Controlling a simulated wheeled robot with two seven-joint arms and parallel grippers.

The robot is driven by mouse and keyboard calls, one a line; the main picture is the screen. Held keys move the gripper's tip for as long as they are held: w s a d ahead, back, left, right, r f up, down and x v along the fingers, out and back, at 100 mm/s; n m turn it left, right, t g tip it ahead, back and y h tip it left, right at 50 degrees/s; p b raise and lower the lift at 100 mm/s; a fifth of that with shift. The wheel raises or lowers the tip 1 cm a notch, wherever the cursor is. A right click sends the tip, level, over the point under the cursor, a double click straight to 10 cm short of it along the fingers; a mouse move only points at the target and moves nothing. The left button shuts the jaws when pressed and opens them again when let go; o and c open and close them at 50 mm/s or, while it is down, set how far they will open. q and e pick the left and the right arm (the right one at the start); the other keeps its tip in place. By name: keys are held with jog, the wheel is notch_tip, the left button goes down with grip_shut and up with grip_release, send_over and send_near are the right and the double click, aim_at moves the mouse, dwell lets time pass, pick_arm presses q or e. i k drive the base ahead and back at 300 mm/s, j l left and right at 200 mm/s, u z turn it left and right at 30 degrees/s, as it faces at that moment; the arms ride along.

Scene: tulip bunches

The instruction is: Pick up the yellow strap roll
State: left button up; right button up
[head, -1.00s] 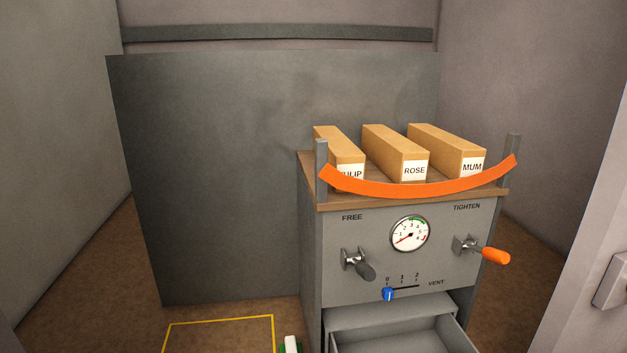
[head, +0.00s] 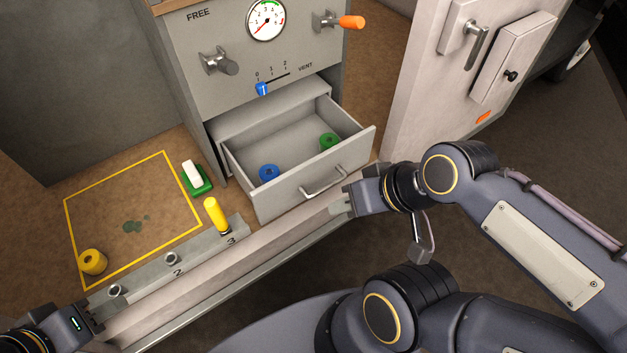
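The yellow strap roll (head: 92,262) is a short yellow cylinder with a dark hole. It sits on the brown floor at the near left corner of a yellow outlined square (head: 183,192). My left gripper (head: 92,316) is at the lower left, nearer to me than the roll and apart from it, by the near end of the rail. Its finger gap is too small to judge. My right gripper (head: 348,199) is beside the open drawer's front, close to its handle, well away from the roll. I cannot tell its opening.
The open drawer (head: 259,201) holds a blue roll (head: 269,173) and a green roll (head: 329,141). A numbered grey rail (head: 146,280) with a yellow-handled peg (head: 215,214) runs along the near side. A white-and-green block (head: 194,176) stands near the cabinet (head: 186,70). A door (head: 425,85) stands right.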

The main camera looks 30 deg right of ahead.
aim_at(92, 261)
jog(key=i+j+u, duration=0.1)
jog(key=u, duration=0.35)
jog(key=i+j+u, duration=0.1)
jog(key=u, duration=0.4)
jog(key=i+u, duration=0.1)
jog(key=u, duration=0.35)
jog(key=i+u, duration=0.15)
jog(key=u, duration=0.3)
jog(key=i, duration=0.25)
